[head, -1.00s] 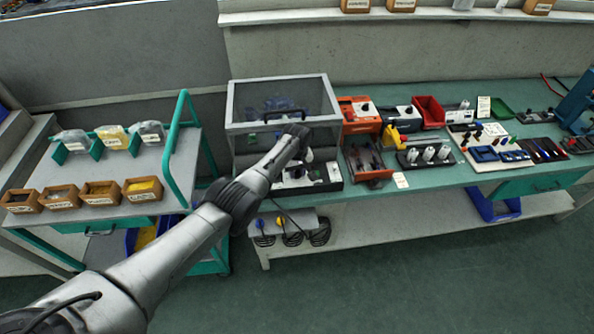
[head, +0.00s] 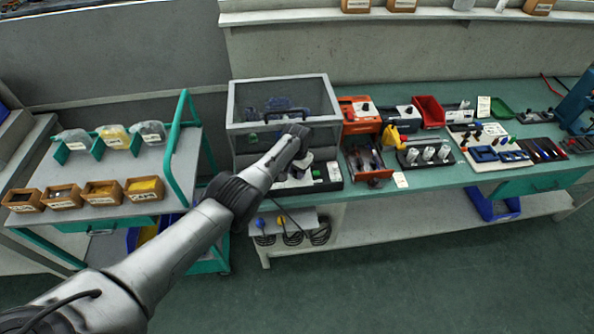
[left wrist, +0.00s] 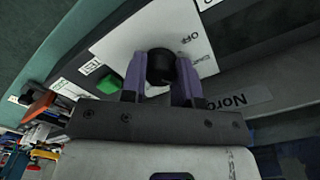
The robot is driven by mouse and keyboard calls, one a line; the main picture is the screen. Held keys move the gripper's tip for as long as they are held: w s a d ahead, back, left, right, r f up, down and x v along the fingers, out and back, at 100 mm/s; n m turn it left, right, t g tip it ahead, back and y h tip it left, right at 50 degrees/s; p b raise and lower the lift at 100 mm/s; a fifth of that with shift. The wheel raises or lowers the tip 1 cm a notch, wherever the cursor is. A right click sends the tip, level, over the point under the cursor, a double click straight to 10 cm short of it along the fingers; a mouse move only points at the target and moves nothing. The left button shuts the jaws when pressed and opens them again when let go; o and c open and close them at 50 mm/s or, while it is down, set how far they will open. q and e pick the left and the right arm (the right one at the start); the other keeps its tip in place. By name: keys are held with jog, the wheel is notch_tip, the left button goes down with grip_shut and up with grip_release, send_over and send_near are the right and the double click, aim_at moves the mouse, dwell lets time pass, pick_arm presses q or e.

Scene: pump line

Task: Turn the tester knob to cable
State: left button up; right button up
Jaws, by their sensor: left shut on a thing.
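The tester knob (left wrist: 160,68) is a round black knob on the tester's white label plate (left wrist: 127,45), seen in the left wrist view. The word OFF shows beside it; another label near it is only partly readable. My left gripper (left wrist: 160,82) is shut on the knob, with one purple finger on each side. In the head view my left gripper (head: 297,160) is at the front of the tester (head: 334,172), below the clear-lidded box, and my arm hides the knob. A green button (left wrist: 110,83) marked TEST is beside the knob. My right gripper is not in view.
The mesh-sided hood (head: 235,105) stands just behind and above my left gripper. An orange unit (head: 360,124) and a tool tray (head: 366,174) are to the right on the bench. A trolley with boxes (head: 190,160) stands to the left.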

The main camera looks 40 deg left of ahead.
pick_arm(q)
jog(key=m, duration=0.6)
jog(key=shift+m, duration=0.3)
jog(key=m, duration=0.5)
jog(key=shift+m, duration=0.4)
jog(key=o, duration=0.9)
notch_tip(320, 180, up, 6)
jog(key=p, duration=0.3)
jog(key=shift+r, duration=0.2)
jog(key=shift+r+p, duration=0.75)
jog(key=shift+r, duration=3)
